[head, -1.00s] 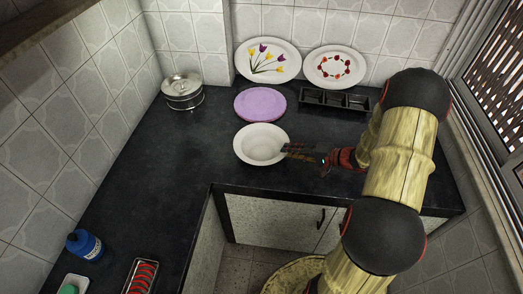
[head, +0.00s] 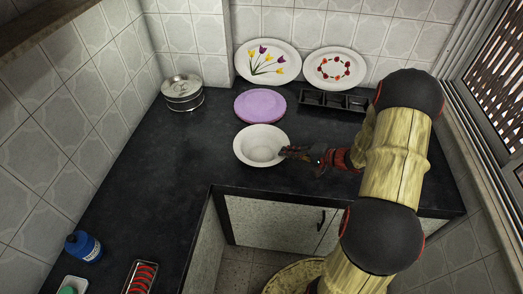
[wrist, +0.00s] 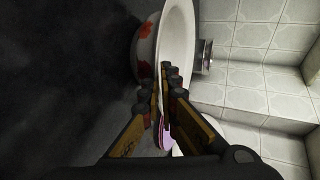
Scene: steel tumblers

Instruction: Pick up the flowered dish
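The flowered dish, a white bowl (head: 260,145) with red flowers on its outer wall, sits on the dark counter in the head view. In the wrist view the dish (wrist: 178,35) shows edge-on, its red-patterned outside to the left. My gripper (head: 284,151) is at the right side of its rim. In the wrist view my gripper (wrist: 168,70) has its fingertips nearly together, one on each side of the rim, and looks shut on it. The fingers hide part of the rim. The dish still appears to rest on the counter.
A purple plate (head: 260,105) lies behind the dish. A tulip plate (head: 268,62) and a red-ringed plate (head: 334,67) lean on the wall. A black sectioned tray (head: 334,100) and a steel pot (head: 182,92) stand nearby. The counter left of the dish is clear.

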